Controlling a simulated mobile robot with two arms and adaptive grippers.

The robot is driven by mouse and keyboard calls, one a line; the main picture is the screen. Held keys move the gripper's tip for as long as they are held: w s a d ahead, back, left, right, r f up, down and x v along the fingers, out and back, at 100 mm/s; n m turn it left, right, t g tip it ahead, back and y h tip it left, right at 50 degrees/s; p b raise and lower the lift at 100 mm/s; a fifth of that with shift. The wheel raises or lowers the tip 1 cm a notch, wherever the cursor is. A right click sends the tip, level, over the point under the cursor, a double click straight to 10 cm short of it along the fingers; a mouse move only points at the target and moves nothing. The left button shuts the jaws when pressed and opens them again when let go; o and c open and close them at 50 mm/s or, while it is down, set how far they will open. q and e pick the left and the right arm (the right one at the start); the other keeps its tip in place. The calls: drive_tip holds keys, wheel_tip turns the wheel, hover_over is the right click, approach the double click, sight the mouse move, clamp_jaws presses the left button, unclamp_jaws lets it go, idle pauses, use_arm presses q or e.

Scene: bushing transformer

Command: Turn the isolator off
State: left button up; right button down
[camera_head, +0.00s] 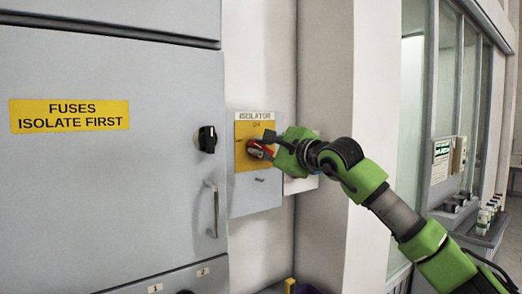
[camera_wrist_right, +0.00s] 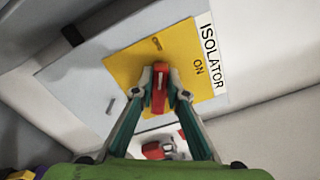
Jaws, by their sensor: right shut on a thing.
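The isolator is a grey box (camera_head: 258,199) with a yellow plate (camera_head: 249,129), headed ISOLATOR with ON at the top of the plate. Its red handle (camera_head: 256,151) lies roughly crosswise on the plate, sloping slightly down to the right. My right gripper (camera_head: 274,146) reaches in from the right and is shut on the handle. In the right wrist view the two fingertips (camera_wrist_right: 161,93) sit on both sides of the red handle (camera_wrist_right: 160,78), and ON shows to the right on the yellow plate (camera_wrist_right: 125,69). The fingers hide part of the handle. My left gripper is not in view.
A grey cabinet (camera_head: 110,190) stands to the left, with a FUSES ISOLATE FIRST label (camera_head: 69,116), a black knob (camera_head: 207,139) and a door handle (camera_head: 212,208). A wall pillar (camera_head: 325,240) is behind my right arm. Windows and a ledge with small items are at the far right.

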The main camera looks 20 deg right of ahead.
drive_tip(key=n, duration=0.2)
drive_tip(key=f+n, duration=0.1)
drive_tip(key=n, duration=0.2)
drive_tip(key=shift+a+n+b, duration=0.15)
drive_tip(key=shift+n+b, duration=0.15)
idle(0.4)
drive_tip(key=c, duration=2)
unclamp_jaws()
drive_tip(key=shift+s, duration=0.1)
drive_tip(key=v, duration=1.2)
